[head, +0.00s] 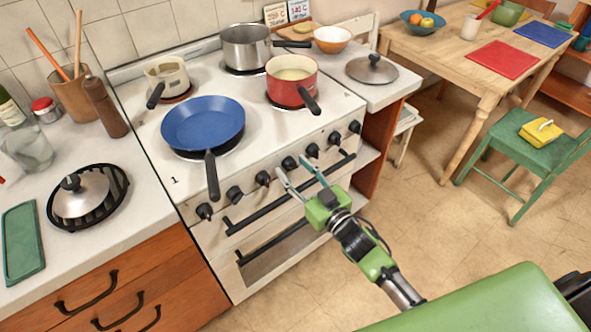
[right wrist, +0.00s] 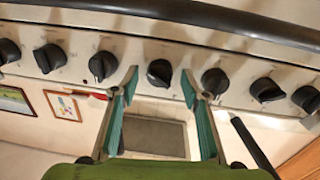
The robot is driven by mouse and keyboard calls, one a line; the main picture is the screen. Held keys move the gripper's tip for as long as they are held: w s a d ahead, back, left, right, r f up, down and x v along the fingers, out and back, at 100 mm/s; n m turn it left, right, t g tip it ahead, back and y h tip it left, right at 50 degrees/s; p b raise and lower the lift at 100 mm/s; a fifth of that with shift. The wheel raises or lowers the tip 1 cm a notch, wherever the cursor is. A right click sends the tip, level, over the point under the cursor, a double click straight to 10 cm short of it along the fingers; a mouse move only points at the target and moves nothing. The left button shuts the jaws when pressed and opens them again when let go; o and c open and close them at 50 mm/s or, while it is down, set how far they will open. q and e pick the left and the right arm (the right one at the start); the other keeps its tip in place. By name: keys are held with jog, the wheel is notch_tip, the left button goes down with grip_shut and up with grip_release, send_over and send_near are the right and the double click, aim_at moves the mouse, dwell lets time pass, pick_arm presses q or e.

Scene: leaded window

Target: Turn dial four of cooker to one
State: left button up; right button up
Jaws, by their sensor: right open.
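The white cooker (head: 150,125) has a row of several black dials along its front. My right gripper (head: 291,165) is open at this row, its two green-tipped fingers pointing at the front panel. The middle dial (head: 289,163) of the row, dial four from the left, lies between the fingertips in the head view. In the right wrist view the same dial (right wrist: 159,72) sits in the gap of the open fingers (right wrist: 159,78), with no finger seen to grip it. I cannot read its pointer or marks. My left gripper is out of view.
Two black handles (head: 262,247) run across the cooker's front below the dials. A blue pan's handle (head: 212,175) and a red pot's handle (head: 308,101) stick out above the panel. Neighbouring dials (right wrist: 102,65) and (right wrist: 214,80) stand close to the fingers.

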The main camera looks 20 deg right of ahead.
jog(key=c, duration=1.1)
jog(key=shift+n, duration=0.5)
jog(key=n+b, duration=0.1)
jog(key=n, duration=0.4)
jog(key=shift+f, duration=0.1)
jog(key=n+b, duration=0.1)
jog(key=n, duration=0.5)
jog(key=shift+y, duration=0.4)
jog(key=o, duration=1.1)
